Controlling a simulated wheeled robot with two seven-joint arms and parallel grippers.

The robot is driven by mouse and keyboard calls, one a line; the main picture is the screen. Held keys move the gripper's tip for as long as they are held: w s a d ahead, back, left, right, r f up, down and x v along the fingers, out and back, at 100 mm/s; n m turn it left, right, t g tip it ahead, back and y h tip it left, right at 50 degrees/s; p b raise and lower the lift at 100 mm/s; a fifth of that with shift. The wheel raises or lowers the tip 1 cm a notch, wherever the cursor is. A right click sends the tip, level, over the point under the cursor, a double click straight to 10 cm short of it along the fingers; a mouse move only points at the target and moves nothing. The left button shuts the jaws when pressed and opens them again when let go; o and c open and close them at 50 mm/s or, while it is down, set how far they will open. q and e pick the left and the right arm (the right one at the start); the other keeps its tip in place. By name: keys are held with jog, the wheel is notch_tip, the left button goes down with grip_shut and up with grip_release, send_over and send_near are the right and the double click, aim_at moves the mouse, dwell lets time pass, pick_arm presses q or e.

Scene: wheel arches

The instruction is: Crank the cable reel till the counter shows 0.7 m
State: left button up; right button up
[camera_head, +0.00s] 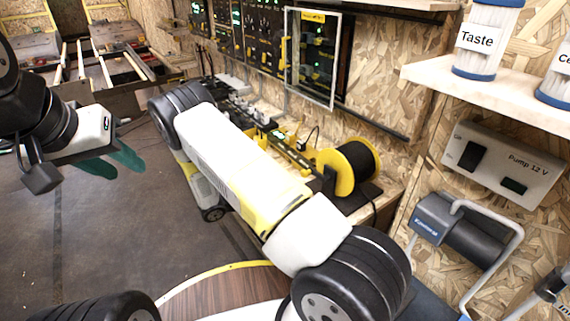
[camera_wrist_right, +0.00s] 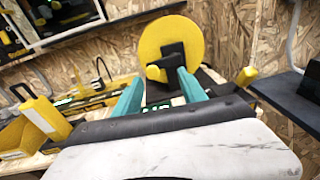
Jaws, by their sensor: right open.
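The cable reel (camera_head: 343,172) has a yellow flange and black cable and stands on the bench by the wall. In the right wrist view its yellow disc (camera_wrist_right: 172,40) faces me, with a black crank piece and a yellow knob (camera_wrist_right: 155,73) in front. My right gripper (camera_wrist_right: 156,82) is open, its two teal fingers pointing at the reel on either side of the knob. I cannot tell whether they touch it. A green-lit display (camera_wrist_right: 155,107) shows low between the fingers; its digits are unreadable. My left gripper (camera_head: 128,165) hangs over the floor, open and empty, far from the reel.
A black panel with a clear door (camera_head: 312,55) hangs above the bench. A pump box (camera_head: 503,163) and a shelf (camera_head: 440,80) with canisters are at the right. The floor at left is clear.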

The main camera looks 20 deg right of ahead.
aim_at(302, 174)
jog(key=shift+n+t, duration=0.8)
jog(key=w+d, duration=0.1)
jog(key=d, duration=0.1)
jog(key=w+d+f, duration=0.1)
jog(key=d, duration=0.1)
jog(key=w+d+f, duration=0.1)
jog(key=d, duration=0.1)
jog(key=shift+w+d, duration=0.2)
jog(key=shift+d, duration=0.1)
grip_shut()
dwell(0.6)
